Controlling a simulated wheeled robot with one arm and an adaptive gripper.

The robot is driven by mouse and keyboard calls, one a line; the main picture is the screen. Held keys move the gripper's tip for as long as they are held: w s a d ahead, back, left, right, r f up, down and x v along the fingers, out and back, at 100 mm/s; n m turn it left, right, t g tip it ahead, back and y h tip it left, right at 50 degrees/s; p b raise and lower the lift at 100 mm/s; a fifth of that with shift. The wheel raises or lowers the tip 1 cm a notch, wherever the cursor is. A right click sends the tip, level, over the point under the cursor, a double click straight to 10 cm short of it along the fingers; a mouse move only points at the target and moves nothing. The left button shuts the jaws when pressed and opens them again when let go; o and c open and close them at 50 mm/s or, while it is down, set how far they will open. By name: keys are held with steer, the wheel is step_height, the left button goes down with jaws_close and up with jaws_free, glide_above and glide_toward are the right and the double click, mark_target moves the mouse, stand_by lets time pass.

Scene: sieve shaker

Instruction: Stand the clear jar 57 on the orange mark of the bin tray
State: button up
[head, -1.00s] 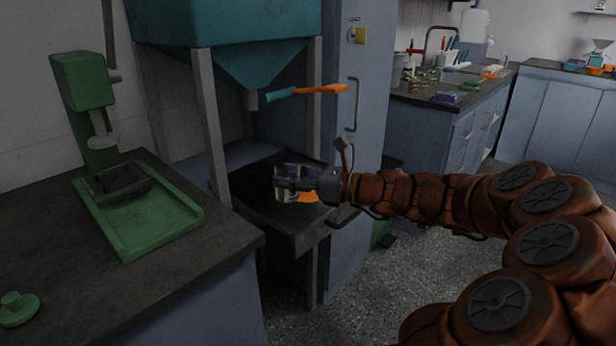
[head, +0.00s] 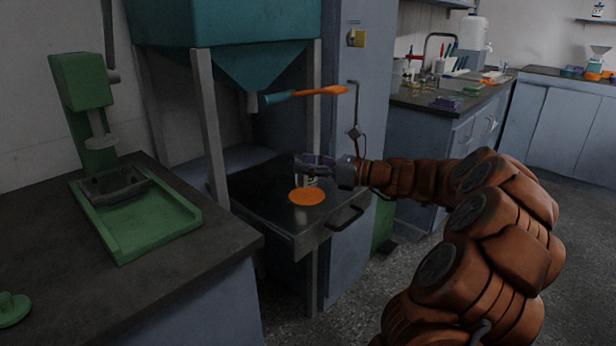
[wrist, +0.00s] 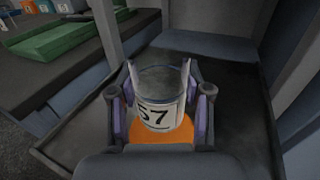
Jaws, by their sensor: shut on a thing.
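The clear jar 57 (wrist: 157,95) has a white label reading 57 and looks upright between the fingers of my gripper (wrist: 158,70). In the head view my gripper (head: 318,162) is over the bin tray (head: 262,200), shut on the jar (head: 310,179), which is partly hidden by the fingers. The round orange mark (head: 307,196) lies on the tray floor, just below and in front of the jar in that view. In the wrist view the orange mark (wrist: 178,133) shows around the jar's lower end. I cannot tell whether the jar's base touches the tray.
A teal hopper (head: 235,55) on grey legs stands above the tray, with an orange-and-teal handle (head: 305,94) at its outlet. A tall blue-grey cabinet (head: 362,110) stands close behind the gripper. A green press (head: 90,110) and green tray (head: 140,220) are on the left bench.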

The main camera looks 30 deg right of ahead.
mark_target(315, 177)
steer(key=shift+f+b, duration=0.4)
steer(key=shift+f, duration=1.05)
steer(key=shift+f, duration=0.1)
steer(key=o, duration=1.2)
steer(key=shift+f, duration=0.1)
steer(key=shift+s+r, duration=0.1)
steer(key=shift+r, duration=0.15)
steer(key=p+v, duration=0.2)
steer(key=v, duration=0.9)
steer(key=shift+s+d+p, duration=0.2)
steer(key=shift+s+p, duration=0.1)
steer(key=shift+s, duration=0.05)
